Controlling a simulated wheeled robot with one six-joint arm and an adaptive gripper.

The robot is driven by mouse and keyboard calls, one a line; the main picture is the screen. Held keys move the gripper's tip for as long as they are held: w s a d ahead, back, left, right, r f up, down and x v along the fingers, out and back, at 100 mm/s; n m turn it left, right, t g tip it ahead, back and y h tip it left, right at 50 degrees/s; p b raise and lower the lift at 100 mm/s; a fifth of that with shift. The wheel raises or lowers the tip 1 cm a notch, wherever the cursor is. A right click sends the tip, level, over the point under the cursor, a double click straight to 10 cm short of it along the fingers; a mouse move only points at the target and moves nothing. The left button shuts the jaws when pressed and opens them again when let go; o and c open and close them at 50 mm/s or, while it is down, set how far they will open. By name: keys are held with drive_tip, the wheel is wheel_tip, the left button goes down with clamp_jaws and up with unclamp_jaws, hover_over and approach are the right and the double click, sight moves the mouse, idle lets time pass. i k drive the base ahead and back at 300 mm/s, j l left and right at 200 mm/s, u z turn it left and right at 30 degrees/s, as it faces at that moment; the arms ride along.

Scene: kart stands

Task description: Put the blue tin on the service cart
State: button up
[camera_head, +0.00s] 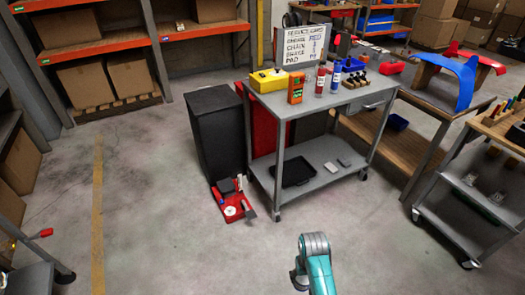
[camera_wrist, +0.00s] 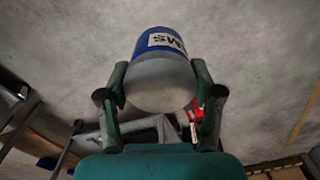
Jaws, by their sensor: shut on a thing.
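The blue tin (camera_wrist: 165,45) shows in the wrist view. It has a blue band with white and dark lettering and a pale grey rounded end towards the camera. My gripper (camera_wrist: 160,95) is shut on it, one dark green finger on each side. The tin is held clear above the concrete floor. In the head view only a teal part of my arm shows at the bottom centre, and the gripper and held tin are out of sight. The grey service cart (camera_head: 345,102) stands upright in the middle, beyond my arm.
The cart's top holds a yellow case (camera_head: 269,80), an orange device (camera_head: 295,88), red and blue bottles (camera_head: 336,78) and a sign (camera_head: 305,44). Its front top edge looks clear. A red tray (camera_head: 232,206) lies on the floor at its left. Another cart (camera_head: 455,215) stands right.

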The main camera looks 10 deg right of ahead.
sight(380, 84)
drive_tip(key=i+z, duration=0.2)
drive_tip(key=i, duration=0.35)
drive_tip(key=i+j+z, duration=0.25)
drive_tip(key=i, duration=0.25)
drive_tip(key=i+j+z, duration=0.2)
drive_tip(key=i, duration=0.3)
